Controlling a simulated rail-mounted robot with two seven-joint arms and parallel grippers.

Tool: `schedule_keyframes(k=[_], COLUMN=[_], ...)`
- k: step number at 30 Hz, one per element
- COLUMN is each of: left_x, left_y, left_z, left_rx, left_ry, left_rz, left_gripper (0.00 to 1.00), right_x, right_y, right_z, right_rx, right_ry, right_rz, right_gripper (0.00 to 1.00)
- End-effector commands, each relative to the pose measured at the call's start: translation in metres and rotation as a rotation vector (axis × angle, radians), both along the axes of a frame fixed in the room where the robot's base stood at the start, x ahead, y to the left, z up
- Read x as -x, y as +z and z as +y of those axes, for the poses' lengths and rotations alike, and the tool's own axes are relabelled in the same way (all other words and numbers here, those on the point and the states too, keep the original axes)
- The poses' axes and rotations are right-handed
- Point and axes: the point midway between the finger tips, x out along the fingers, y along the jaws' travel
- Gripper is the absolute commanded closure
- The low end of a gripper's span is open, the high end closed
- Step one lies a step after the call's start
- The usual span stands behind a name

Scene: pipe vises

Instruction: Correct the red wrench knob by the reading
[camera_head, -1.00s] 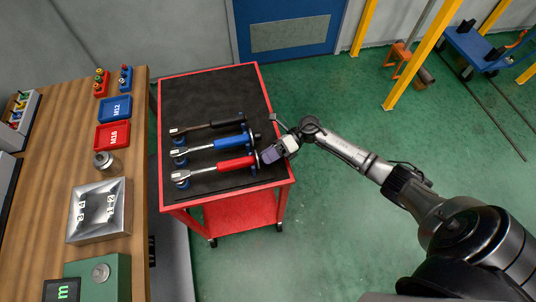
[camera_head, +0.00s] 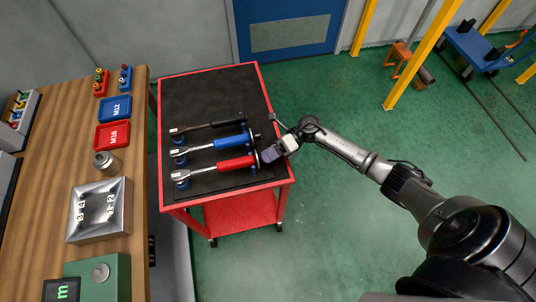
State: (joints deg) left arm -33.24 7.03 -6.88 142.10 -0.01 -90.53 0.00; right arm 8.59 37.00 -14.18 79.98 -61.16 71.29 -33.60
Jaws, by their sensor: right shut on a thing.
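The red wrench (camera_head: 234,163) lies across the black top of the red cart, nearest the cart's front edge, with its head to the left and its red handle to the right. My right gripper (camera_head: 262,156) is at the handle's right end, shut on the knob there; the gripper hides the knob itself. On the workbench, a green box with a round dial (camera_head: 100,272) has a dark display (camera_head: 62,290) with a green mark, partly cut off by the frame. My left gripper is not in view.
A blue wrench (camera_head: 228,142) and a black wrench (camera_head: 225,123) lie just behind the red one on the cart (camera_head: 177,211). A metal tray (camera_head: 122,222), a blue bin (camera_head: 115,107) and a red bin (camera_head: 112,135) stand on the bench. The back of the cart top is clear.

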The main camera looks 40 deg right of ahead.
Motion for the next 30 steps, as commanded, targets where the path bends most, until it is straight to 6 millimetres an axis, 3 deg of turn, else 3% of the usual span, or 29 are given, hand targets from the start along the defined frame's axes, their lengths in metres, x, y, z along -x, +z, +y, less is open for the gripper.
schedule_keyframes(k=[18,30], left_x=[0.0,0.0], left_y=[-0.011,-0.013], left_z=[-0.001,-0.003], left_rx=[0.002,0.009], left_ry=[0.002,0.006], left_rz=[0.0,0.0], left_gripper=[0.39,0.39], right_x=[-0.001,0.0], right_y=[-0.003,-0.002], right_z=[-0.001,-0.001], right_rx=[-0.183,-0.235], right_ry=[-0.002,-0.001], right_rz=[0.333,0.424], right_gripper=[0.94,0.94])
